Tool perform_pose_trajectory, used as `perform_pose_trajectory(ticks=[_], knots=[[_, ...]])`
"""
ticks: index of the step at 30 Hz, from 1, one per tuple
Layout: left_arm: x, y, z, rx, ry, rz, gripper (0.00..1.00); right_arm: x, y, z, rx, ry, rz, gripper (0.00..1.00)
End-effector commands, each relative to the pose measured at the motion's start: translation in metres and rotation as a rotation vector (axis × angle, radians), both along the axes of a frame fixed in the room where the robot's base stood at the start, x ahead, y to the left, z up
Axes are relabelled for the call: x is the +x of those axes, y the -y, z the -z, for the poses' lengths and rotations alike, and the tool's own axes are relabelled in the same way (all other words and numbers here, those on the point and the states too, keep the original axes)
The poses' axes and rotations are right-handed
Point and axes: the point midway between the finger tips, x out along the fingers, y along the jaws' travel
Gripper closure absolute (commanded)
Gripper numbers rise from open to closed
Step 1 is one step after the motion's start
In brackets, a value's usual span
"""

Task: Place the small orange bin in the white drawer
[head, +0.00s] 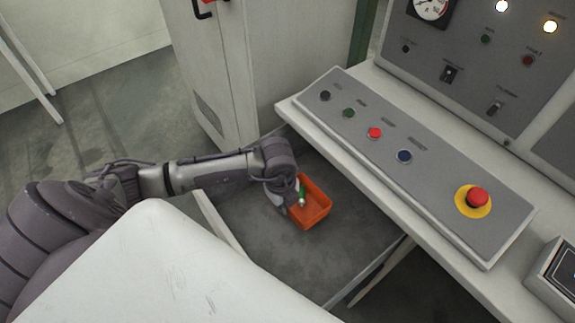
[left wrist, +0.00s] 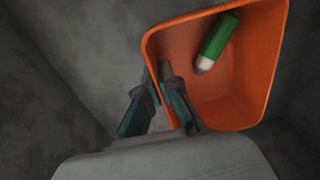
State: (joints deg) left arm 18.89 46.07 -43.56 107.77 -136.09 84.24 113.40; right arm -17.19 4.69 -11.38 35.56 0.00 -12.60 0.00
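The small orange bin (head: 318,212) is inside the outline of the open drawer, over its grey floor. The drawer's pale side wall (head: 220,222) shows at the left. The bin also fills the upper right of the left wrist view (left wrist: 225,100), with a green cylinder with a pale tip (left wrist: 218,40) in it. My left gripper (head: 290,200) is at the bin's left wall. In the wrist view its fingers (left wrist: 158,75) pinch that wall, one outside and one inside. I cannot tell whether the bin's base touches the drawer floor. My right gripper is not in view.
A control panel with buttons and a red emergency stop (head: 477,198) overhangs the drawer on the right. A tall pale cabinet (head: 215,60) stands behind the drawer. The drawer floor (head: 290,255) is bare in front of the bin.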

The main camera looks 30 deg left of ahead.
Motion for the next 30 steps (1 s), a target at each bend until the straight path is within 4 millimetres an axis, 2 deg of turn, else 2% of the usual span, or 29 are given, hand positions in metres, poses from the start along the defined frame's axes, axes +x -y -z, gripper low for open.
perform_pose_trajectory(ticks=[4,12,24,27,30], knots=[[0.005,0.004,0.008,0.002,-0.002,0.001,1.0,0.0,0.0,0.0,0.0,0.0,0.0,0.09],[0.005,0.004,0.042,0.0,0.0,0.0,1.0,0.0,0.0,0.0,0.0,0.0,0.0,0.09],[0.004,0.004,0.048,0.0,0.0,0.001,1.0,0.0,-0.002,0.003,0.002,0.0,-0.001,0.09],[0.004,0.004,0.047,0.0,-0.001,0.001,0.81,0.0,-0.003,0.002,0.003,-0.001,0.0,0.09],[0.004,0.004,0.047,0.0,-0.001,0.001,0.69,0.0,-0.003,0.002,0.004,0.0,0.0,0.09]])
